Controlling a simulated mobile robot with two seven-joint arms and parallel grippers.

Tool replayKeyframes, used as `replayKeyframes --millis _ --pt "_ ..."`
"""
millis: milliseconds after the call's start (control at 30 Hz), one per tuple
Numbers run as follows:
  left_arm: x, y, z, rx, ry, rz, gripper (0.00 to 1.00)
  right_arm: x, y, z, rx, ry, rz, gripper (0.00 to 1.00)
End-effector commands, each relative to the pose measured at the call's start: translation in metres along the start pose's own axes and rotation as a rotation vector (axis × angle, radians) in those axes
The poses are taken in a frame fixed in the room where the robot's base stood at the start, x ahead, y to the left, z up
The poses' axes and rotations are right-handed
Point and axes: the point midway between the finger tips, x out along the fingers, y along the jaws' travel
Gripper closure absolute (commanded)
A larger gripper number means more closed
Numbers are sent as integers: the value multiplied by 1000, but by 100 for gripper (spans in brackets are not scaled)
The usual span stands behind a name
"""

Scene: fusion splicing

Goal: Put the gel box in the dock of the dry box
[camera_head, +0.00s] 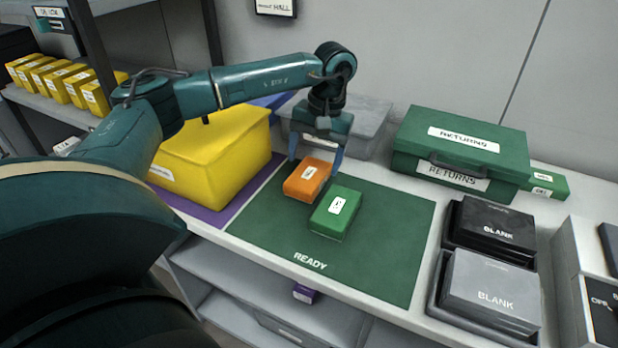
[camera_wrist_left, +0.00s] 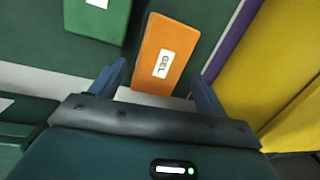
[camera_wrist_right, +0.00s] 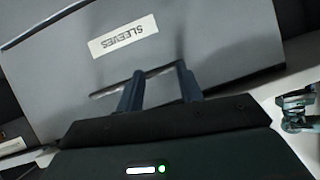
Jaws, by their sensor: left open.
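The orange gel box (camera_head: 307,180) lies on the green READY mat (camera_head: 390,245), beside a green box (camera_head: 336,213). In the left wrist view its GEL label shows on the orange box (camera_wrist_left: 163,58). My left gripper (camera_head: 316,160) is open above the far end of the gel box, fingers apart with nothing held. In the right wrist view my right gripper (camera_wrist_right: 158,85) has its fingers apart in front of a grey case (camera_wrist_right: 215,35) labelled SLEEVES; nothing is clearly held. I cannot tell which container is the dry box, and no dock can be made out.
A yellow bin (camera_head: 215,150) stands on a purple mat left of the gel box. A grey container (camera_head: 367,120) is behind my left gripper. A green RETURNS case (camera_head: 460,150) and trays of BLANK boxes (camera_head: 492,290) stand to the right. The mat's right part is clear.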

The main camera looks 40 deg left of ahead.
Motion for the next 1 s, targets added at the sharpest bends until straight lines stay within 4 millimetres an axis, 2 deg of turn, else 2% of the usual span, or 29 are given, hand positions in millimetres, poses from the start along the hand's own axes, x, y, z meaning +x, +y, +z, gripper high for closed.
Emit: replayKeyframes --millis 100,233,533,1000 --pt "20 -3 1 0 -4 -2 25 -1 0 -2 -4 -1 2 64" --pt "35 -2 1 1 -2 -1 25 -1 0 -1 -5 -2 2 64" --pt "39 -2 0 0 0 0 25 -1 0 1 -5 -8 3 64" --pt "39 -2 0 0 0 0 63 -1 0 1 -4 -7 2 64"
